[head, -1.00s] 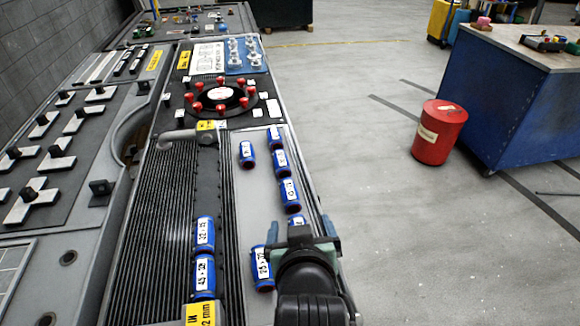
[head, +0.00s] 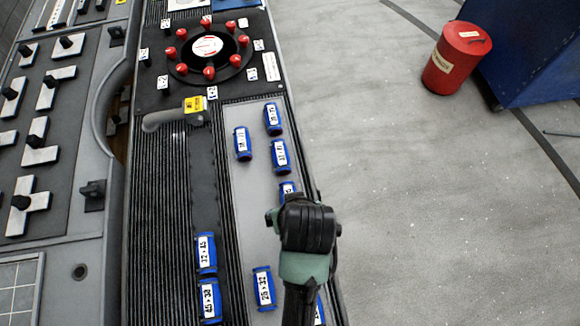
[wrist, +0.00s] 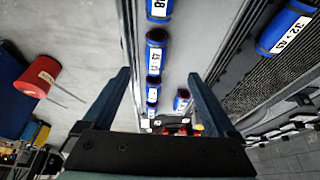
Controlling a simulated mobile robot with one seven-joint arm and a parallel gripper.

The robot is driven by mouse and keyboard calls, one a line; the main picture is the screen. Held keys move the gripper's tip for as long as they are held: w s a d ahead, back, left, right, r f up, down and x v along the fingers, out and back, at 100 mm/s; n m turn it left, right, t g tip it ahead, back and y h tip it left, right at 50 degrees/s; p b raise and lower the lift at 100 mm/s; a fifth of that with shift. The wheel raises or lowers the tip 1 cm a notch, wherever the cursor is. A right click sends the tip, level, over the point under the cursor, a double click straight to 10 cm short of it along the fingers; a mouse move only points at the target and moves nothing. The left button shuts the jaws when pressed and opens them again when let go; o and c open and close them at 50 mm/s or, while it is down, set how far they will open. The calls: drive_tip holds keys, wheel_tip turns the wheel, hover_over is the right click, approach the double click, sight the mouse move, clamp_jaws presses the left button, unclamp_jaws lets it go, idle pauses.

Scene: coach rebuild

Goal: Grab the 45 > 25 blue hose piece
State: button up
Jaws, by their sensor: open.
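Several blue hose pieces with white labels lie on the console. One under my gripper has a label starting with 4 in the wrist view (wrist: 156,58), but I cannot read it fully; it seems to be the partly covered piece (head: 287,189) in the head view. I cannot tell for sure which piece is 45 > 25. Two more pieces (head: 280,155) and (head: 272,118) lie beyond it in the same row. My gripper (wrist: 158,76) is open and empty above this row, its fingers on either side of it in the picture. In the head view my arm hides the fingertips.
Other pieces are a 32 > 45 (head: 206,253), one below it (head: 210,300), a 25 > 32 (head: 264,288) and one left of the row (head: 242,143). A dial with red knobs (head: 208,46) lies beyond. A red bin (head: 456,57) stands on open floor.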

drive_tip(key=x, duration=0.7)
drive_tip(key=shift+w+f, duration=0.15)
drive_tip(key=shift+w, duration=0.1)
drive_tip(key=shift+w+d+p+x, duration=0.15)
drive_tip(key=shift+w+p+x, duration=0.05)
drive_tip(key=shift+x, duration=0.9)
drive_tip(key=shift+w+d+p+x, duration=0.15)
drive_tip(key=shift+d+p+x, duration=0.05)
drive_tip(key=shift+x, duration=0.9)
drive_tip(key=shift+w+f, duration=0.15)
drive_tip(key=shift+f, duration=0.2)
drive_tip(key=shift+c, duration=0.4)
clamp_jaws()
